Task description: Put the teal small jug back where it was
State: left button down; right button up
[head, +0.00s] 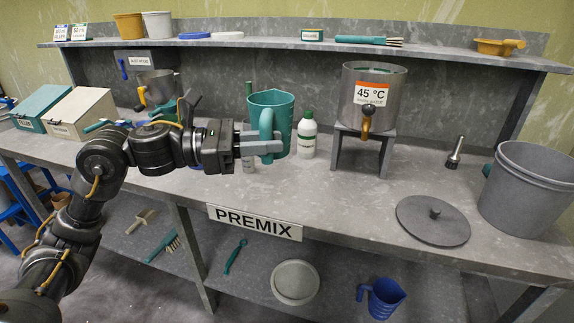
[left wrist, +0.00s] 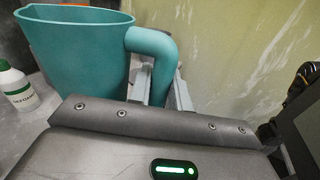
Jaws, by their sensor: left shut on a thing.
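The teal small jug (head: 279,112) is upright in the head view, above the grey bench near a white bottle. My left gripper (head: 272,147) is shut on the jug's handle. The left wrist view shows the jug (left wrist: 78,52) close up, with its handle between the fingers of my left gripper (left wrist: 160,88). I cannot tell whether the jug's base is clear of the bench. My right gripper is not in view.
A white bottle with a green cap (head: 307,135) stands just right of the jug. A metal pot marked 45 °C (head: 381,80) sits on a stand further right. A grey lid (head: 433,220) and a grey pail (head: 530,190) are at the right. The bench front is clear.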

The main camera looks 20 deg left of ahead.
pick_arm(q)
jog(key=s+a+f+n+t+y, duration=0.1)
jog(key=s+a+f, duration=0.1)
jog(key=f, duration=1.1)
jog(key=s+a+f+n+t, duration=0.1)
jog(key=s+a+f+t, duration=0.1)
jog(key=f, duration=1.1)
jog(key=shift+s+y, duration=0.4)
jog(key=shift+s, duration=0.15)
